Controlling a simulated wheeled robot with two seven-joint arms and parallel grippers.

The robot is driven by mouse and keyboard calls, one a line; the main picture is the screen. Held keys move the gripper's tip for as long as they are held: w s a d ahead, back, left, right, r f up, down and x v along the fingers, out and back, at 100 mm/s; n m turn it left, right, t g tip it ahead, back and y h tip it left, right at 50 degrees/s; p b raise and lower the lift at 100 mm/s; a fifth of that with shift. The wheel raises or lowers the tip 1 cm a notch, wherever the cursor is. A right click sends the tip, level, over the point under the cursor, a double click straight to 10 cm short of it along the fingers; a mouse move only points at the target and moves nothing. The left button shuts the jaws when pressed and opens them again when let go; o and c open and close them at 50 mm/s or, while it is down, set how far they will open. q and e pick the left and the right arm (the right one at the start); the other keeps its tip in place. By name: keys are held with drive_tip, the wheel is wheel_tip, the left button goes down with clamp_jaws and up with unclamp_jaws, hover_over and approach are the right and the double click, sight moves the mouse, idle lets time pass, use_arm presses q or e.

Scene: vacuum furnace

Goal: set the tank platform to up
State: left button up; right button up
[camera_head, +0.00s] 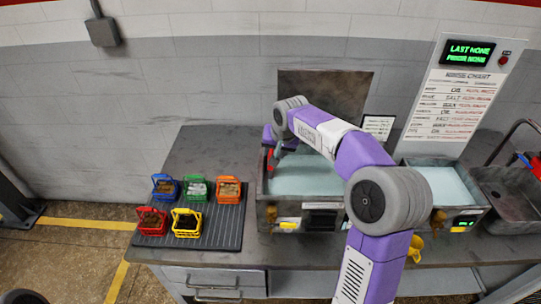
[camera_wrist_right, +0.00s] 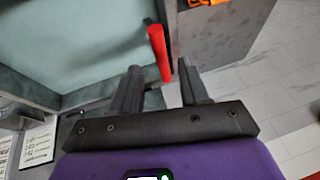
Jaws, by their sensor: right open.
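The left tank (camera_head: 262,190) stands on the workbench with pale blue-green liquid (camera_head: 315,176) in it. A red lever handle (camera_head: 269,160) shows at the tank's left side, partly hidden by my right arm. In the right wrist view the red handle (camera_wrist_right: 159,54) stands beside the tank wall, ahead of and between the fingertips. My right gripper (camera_wrist_right: 159,67) is open and empty, with no clear contact on the handle. In the head view its fingers are small and hard to make out. I cannot tell the platform's height. My left gripper is not in view.
Several coloured baskets, one of them blue (camera_head: 165,187), stand on a ribbed dark mat (camera_head: 222,240) left of the tank. A second tank (camera_head: 445,187) and a metal sink (camera_head: 508,195) are to the right. A chart panel (camera_head: 462,95) stands behind.

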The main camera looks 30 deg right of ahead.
drive_tip(key=x, duration=0.4)
drive_tip(key=shift+w+f, duration=0.1)
drive_tip(key=shift+w, duration=0.1)
drive_tip(key=shift+s, duration=0.1)
clamp_jaws()
